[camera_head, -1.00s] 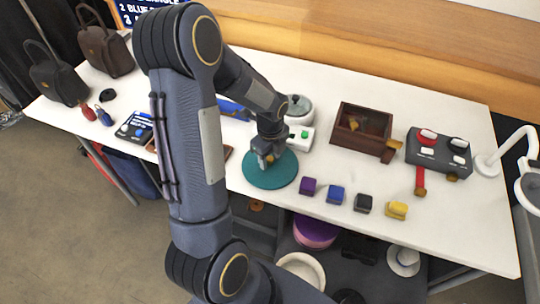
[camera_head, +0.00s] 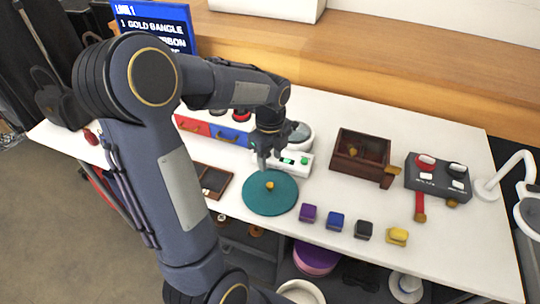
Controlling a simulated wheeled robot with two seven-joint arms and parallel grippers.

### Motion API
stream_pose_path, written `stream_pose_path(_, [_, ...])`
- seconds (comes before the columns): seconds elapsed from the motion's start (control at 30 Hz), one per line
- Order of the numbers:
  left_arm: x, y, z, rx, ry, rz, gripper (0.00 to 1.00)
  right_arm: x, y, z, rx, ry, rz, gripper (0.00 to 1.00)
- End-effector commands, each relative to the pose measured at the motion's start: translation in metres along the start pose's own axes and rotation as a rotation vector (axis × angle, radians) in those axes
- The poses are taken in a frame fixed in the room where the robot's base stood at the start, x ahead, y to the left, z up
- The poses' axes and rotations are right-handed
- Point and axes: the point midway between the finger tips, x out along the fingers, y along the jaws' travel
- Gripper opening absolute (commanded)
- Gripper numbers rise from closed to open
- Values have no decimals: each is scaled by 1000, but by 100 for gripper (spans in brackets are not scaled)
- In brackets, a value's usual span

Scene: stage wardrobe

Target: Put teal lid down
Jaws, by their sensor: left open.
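The teal lid (camera_head: 262,203) is a round flat disc with a small gold knob (camera_head: 269,185) on top. It lies on the white table (camera_head: 440,225) near the front edge, left of the small coloured boxes. My left gripper (camera_head: 264,166) is open and empty, just above and behind the knob, apart from it as far as I can see. My right gripper is not in view.
Purple (camera_head: 308,213), blue (camera_head: 336,221), black (camera_head: 363,230) and yellow (camera_head: 397,236) boxes stand right of the lid. A brown open box (camera_head: 345,165) is behind them. A white device (camera_head: 298,170) is close behind the gripper. A brown tray (camera_head: 226,188) is left of the lid.

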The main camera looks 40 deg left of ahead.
Motion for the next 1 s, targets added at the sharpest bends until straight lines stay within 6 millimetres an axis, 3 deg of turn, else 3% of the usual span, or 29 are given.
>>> stream_pose_path(0.17, [-26, 17, -15, -197, 41, -61, 44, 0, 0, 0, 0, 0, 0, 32])
stream_pose_path(0.4, [-71, 88, -80, -973, 302, -196, 44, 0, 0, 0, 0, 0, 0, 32])
stream_pose_path(0.6, [-76, 136, -125, -1512, 558, -168, 44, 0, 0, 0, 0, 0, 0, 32])
stream_pose_path(0.8, [-72, 152, -142, -1730, 672, -118, 44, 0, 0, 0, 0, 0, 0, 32])
stream_pose_path(1.0, [-72, 152, -143, -1746, 677, -111, 44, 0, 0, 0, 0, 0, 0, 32])
